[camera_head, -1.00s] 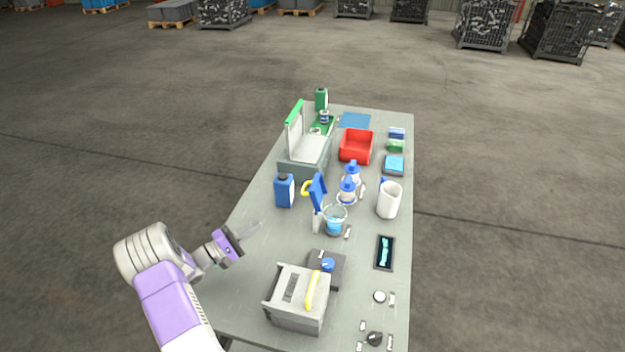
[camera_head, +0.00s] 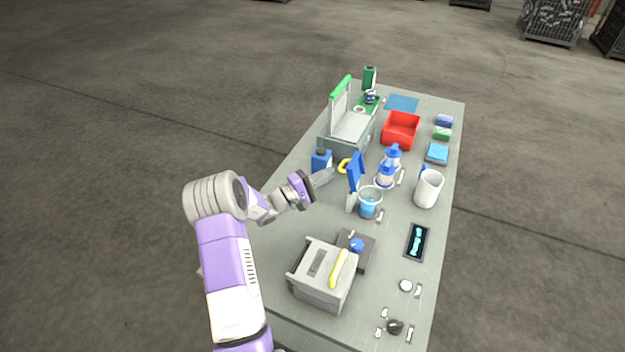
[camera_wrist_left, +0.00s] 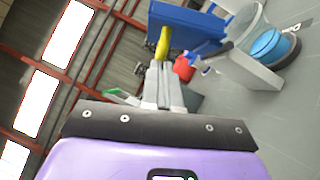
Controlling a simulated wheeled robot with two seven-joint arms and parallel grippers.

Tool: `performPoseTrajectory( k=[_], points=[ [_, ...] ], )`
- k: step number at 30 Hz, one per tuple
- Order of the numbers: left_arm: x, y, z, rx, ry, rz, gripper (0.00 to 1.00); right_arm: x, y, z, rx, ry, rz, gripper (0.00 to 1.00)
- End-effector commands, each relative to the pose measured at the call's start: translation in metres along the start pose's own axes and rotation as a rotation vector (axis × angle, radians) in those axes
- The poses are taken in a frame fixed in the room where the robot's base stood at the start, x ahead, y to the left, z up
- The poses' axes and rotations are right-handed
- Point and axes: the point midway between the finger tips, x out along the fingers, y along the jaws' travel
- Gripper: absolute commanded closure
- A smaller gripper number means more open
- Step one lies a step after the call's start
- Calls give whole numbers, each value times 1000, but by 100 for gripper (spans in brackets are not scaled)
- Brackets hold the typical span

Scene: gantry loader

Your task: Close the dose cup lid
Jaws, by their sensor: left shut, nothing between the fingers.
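The dose cup (camera_head: 370,207) is a clear cup with blue liquid, standing near the middle of the table. Its blue lid (camera_head: 355,172) stands upright, open, on the cup's left side by a pale post (camera_head: 351,199). My left gripper (camera_head: 331,175) is shut and empty, a little left of the lid and apart from it. In the left wrist view the closed fingers (camera_wrist_left: 164,85) point toward a blue panel (camera_wrist_left: 190,22) that looks like the lid, with the cup (camera_wrist_left: 268,42) at upper right. My right gripper is out of view.
Blue-topped bottles (camera_head: 386,176) stand behind the cup. A grey box with a yellow handle (camera_head: 322,277) is in front. The table's left strip is clear.

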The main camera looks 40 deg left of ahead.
Motion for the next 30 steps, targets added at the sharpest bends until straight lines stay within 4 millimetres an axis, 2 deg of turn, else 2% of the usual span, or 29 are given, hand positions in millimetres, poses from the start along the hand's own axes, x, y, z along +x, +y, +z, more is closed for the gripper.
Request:
performPoseTrajectory(
  k=[30],
  points=[
    [12, 3, 13, 67, -7, -53, 100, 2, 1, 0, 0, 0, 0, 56]
  ],
)
